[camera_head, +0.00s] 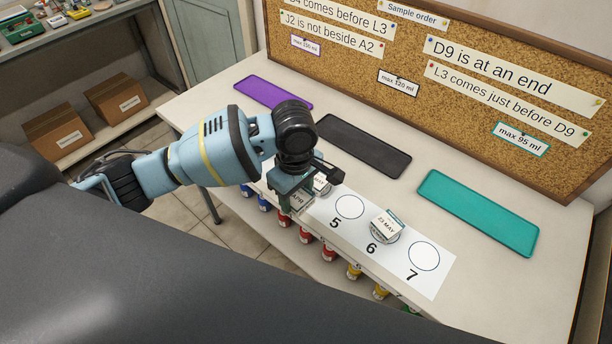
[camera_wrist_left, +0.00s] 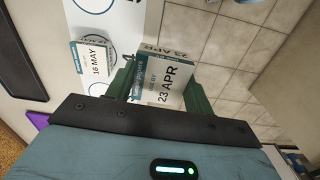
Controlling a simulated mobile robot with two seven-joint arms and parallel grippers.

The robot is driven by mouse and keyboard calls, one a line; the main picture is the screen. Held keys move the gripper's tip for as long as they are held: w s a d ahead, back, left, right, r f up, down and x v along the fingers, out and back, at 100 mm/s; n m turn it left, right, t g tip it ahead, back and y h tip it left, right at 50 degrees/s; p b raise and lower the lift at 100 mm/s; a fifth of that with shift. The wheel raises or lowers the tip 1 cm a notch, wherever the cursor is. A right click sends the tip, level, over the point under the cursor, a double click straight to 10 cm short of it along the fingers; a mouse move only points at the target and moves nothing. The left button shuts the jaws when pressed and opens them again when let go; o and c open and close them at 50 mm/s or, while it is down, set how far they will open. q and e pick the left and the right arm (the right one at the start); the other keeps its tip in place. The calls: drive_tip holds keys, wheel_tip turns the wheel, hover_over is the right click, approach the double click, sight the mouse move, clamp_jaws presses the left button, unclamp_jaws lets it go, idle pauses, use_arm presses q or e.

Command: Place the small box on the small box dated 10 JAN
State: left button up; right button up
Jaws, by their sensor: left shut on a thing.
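My left gripper (camera_head: 296,194) is shut on a small white and green box that reads 23 APR (camera_wrist_left: 172,84) in the left wrist view; only part of this box (camera_head: 301,201) shows in the head view. The gripper holds it over the left part of the white numbered strip (camera_head: 432,268). A box that reads 16 MAY (camera_wrist_left: 93,60) is beside the gripper in the left wrist view; it is partly hidden behind the gripper in the head view (camera_head: 321,186). A box that reads 23 MAY (camera_head: 386,224) sits at circle 6. I see no 10 JAN date. My right gripper is out of view.
Circles 5 (camera_head: 349,206) and 7 (camera_head: 424,256) are empty. Behind the strip lie a purple tray (camera_head: 272,92), a black tray (camera_head: 362,146) and a teal tray (camera_head: 480,212), all empty. A cork board (camera_head: 400,60) stands behind. Several colour-marked containers (camera_head: 329,253) show below the front edge.

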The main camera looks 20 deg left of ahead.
use_arm(q)
drive_tip(key=shift+s+a+r, duration=0.15)
drive_tip(key=shift+s, duration=1.85)
drive_tip(key=shift+r, duration=0.1)
